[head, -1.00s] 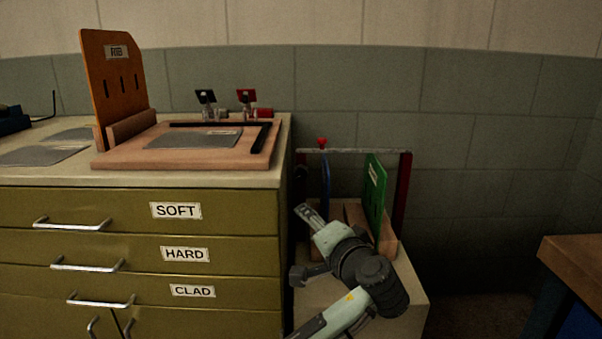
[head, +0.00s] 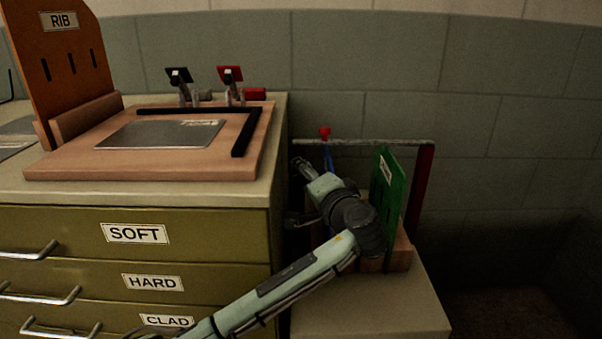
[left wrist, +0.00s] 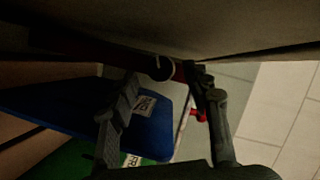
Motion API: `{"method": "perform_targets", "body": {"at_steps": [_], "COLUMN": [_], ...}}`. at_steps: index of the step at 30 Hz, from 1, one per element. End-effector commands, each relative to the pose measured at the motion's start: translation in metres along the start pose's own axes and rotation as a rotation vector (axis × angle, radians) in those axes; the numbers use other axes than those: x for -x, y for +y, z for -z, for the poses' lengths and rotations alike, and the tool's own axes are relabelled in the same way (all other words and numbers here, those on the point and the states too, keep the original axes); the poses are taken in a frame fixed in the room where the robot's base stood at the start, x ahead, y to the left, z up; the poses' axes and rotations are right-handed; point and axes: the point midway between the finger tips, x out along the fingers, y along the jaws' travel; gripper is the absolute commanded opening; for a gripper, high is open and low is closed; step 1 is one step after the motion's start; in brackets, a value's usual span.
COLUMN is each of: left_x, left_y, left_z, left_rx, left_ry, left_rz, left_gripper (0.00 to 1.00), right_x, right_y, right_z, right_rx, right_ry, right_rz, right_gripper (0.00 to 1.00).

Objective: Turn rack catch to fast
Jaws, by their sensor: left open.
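The red rack catch (head: 325,132) sits on top of the thin crossbar (head: 375,142) of the rack, near its left end. My left gripper (head: 301,166) is left of and below the catch in the head view, beside the cabinet's right side. It is open and apart from the catch. In the left wrist view the open fingers (left wrist: 163,82) spread wide, and a small red piece (left wrist: 199,116), apparently the catch, shows by the right finger, partly hidden. A green panel (head: 388,192) and a mostly hidden blue panel (left wrist: 152,125) stand in the rack. My right gripper is out of view.
The olive drawer cabinet (head: 235,228) stands close on the left. On it are a wooden board with a grey sheet (head: 162,133), two clamps and an upright orange RIB board (head: 60,70). The rack stands on a pale block (head: 370,310). A tiled wall is behind.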

Motion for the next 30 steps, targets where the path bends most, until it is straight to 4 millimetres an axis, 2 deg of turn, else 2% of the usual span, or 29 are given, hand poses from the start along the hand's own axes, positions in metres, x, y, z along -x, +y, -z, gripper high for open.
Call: {"method": "perform_targets", "body": {"at_steps": [3, 6, 16, 27, 30], "left_x": [-0.017, -0.024, -0.027, -0.027, -0.027], "left_y": [0.000, 0.000, 0.000, 0.000, 0.000], "left_z": [0.000, -0.001, 0.000, 0.000, 0.000], "left_rx": [-0.002, -0.001, 0.001, 0.001, -0.010], "left_ry": [-0.001, -0.001, 0.000, 0.000, -0.001], "left_rz": [0.002, 0.001, -0.001, -0.002, 0.002], "left_gripper": [0.48, 0.48, 0.47, 0.01, 0.00], "right_x": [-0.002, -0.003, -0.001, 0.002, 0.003], "right_y": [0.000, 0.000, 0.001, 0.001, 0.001], "right_z": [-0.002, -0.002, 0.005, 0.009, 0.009], "right_rx": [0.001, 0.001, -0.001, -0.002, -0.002], "right_ry": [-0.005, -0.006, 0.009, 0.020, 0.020], "right_rz": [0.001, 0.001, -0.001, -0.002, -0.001], "right_gripper": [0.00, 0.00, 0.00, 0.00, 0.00]}}
